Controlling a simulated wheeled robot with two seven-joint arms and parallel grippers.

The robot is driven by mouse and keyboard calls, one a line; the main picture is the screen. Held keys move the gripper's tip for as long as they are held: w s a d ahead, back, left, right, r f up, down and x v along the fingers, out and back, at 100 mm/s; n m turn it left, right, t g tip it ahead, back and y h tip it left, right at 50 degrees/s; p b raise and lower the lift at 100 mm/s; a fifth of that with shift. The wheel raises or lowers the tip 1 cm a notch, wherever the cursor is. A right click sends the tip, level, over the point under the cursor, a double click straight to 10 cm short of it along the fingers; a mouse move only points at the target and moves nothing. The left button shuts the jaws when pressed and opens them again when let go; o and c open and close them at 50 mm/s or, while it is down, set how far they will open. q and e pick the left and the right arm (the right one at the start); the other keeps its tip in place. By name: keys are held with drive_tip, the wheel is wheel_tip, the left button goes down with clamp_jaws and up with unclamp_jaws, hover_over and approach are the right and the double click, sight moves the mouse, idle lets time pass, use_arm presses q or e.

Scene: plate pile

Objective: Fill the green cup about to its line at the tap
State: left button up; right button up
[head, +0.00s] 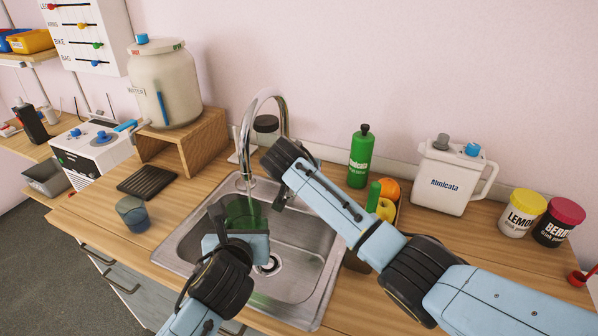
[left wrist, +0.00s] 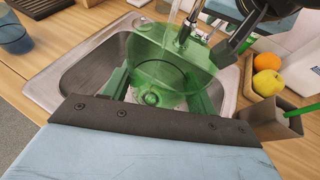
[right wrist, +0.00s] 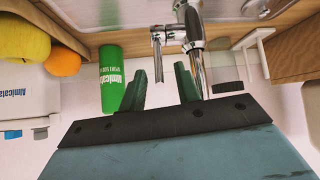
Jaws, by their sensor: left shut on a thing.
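The translucent green cup (head: 241,211) is upright over the sink, below the spout of the chrome tap (head: 262,97). My left gripper (head: 243,226) is shut on it. In the left wrist view the cup (left wrist: 150,52) fills the middle, with a dark curved line across its wall. I cannot tell if that is the fill line or a water level. My right gripper (right wrist: 163,88) is open beside the tap (right wrist: 194,45), with the small lever (right wrist: 157,42) showing beyond the gap between its fingers.
The steel sink (head: 310,262) lies under both grippers. A blue-grey cup (head: 133,215) and a dark rack (head: 147,182) are at its left. A green bottle (head: 360,157), fruit (head: 386,209) and a white jug (head: 446,180) stand to the right. A large jar (head: 165,90) is on a wooden stand.

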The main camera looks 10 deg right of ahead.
drive_tip(key=v, duration=1.2)
use_arm(q)
drive_tip(key=shift+c, duration=0.5)
drive_tip(key=w+d, duration=0.1)
drive_tip(key=w, duration=0.6)
drive_tip(key=shift+d, duration=0.25)
use_arm(e)
drive_tip(key=shift+w, duration=0.1)
use_arm(q)
drive_tip(key=s, duration=0.2)
drive_tip(key=s+a, duration=0.1)
drive_tip(key=s, duration=0.4)
drive_tip(key=shift+s+a, duration=0.1)
drive_tip(key=shift+a, duration=0.2)
